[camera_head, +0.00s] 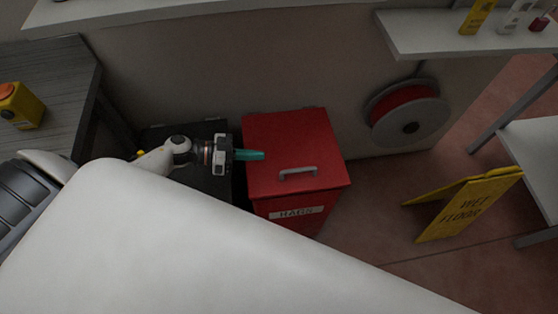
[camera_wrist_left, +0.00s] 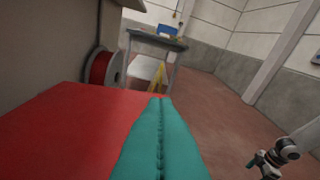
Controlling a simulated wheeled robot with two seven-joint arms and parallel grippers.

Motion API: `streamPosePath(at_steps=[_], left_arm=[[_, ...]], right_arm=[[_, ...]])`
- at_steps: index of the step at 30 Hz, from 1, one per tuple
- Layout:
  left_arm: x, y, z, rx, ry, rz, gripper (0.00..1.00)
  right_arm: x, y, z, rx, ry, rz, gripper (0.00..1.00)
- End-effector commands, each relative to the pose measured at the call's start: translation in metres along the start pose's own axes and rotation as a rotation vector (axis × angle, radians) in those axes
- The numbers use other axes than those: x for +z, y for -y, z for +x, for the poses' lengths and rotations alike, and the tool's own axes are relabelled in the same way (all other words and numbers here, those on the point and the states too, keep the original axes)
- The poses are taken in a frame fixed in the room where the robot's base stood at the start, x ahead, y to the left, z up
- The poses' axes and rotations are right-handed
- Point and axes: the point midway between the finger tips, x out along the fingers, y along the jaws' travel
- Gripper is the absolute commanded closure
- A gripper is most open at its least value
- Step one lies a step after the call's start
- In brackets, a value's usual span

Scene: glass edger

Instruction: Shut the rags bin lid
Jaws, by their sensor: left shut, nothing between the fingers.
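The red bin (camera_head: 290,208) stands against the wall, with a pale label on its front whose lettering is hard to read. Its red lid (camera_head: 310,150) lies flat across the top, with a grey handle (camera_head: 297,171) near the front edge. My left gripper (camera_head: 262,155) is shut and empty, its teal fingers over the left part of the lid; contact cannot be told. In the left wrist view the shut fingers (camera_wrist_left: 161,100) point forward beside the red lid surface (camera_wrist_left: 70,130). My right gripper (camera_wrist_left: 254,162) shows small at the lower right there, its jaws unclear.
A dark bin (camera_head: 215,185) stands left of the red one, under my left arm. A hose reel (camera_head: 408,115) hangs on the wall to the right. A yellow wet-floor sign (camera_head: 465,205) stands on the floor at right. A wall shelf (camera_head: 460,40) juts out above.

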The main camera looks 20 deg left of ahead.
Motion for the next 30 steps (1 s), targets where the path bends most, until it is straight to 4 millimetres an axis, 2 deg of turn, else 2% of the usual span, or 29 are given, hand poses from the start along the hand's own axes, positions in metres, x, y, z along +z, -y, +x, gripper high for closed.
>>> streamPosePath(at_steps=[2,4,10,12,14,17,20,21,24,30], left_arm=[[0.009,-0.007,0.001,0.017,-0.007,-0.020,1.00],[0.008,-0.009,0.005,0.022,-0.011,-0.028,1.00],[0.004,-0.011,0.035,0.019,-0.009,-0.028,1.00],[0.004,-0.011,0.051,0.019,-0.007,-0.027,1.00],[0.003,-0.011,0.064,0.018,-0.008,-0.028,1.00],[0.002,-0.011,0.086,0.018,-0.008,-0.028,1.00],[-0.001,-0.012,0.106,0.020,-0.009,-0.029,1.00],[-0.011,-0.012,0.105,0.021,-0.013,-0.031,1.00],[-0.021,-0.012,0.106,0.021,-0.012,-0.030,1.00],[-0.032,-0.011,0.109,0.021,-0.013,-0.030,1.00]], right_arm=[[-0.011,-0.007,-0.006,0.008,-0.017,0.001,0.21],[-0.007,-0.009,-0.003,0.011,-0.012,0.002,0.21],[0.044,0.000,0.012,0.000,0.069,0.002,0.21],[0.056,0.003,0.019,-0.004,0.086,0.002,0.21],[0.059,0.005,0.025,-0.007,0.090,0.002,0.21],[0.051,0.006,0.035,-0.008,0.079,0.002,0.21],[0.034,0.005,0.047,-0.007,0.053,0.001,0.21],[0.026,0.004,0.056,-0.005,0.043,0.001,0.21],[0.016,0.003,0.069,-0.005,0.026,0.001,0.21],[0.021,0.005,0.082,-0.007,0.034,0.001,0.21]])
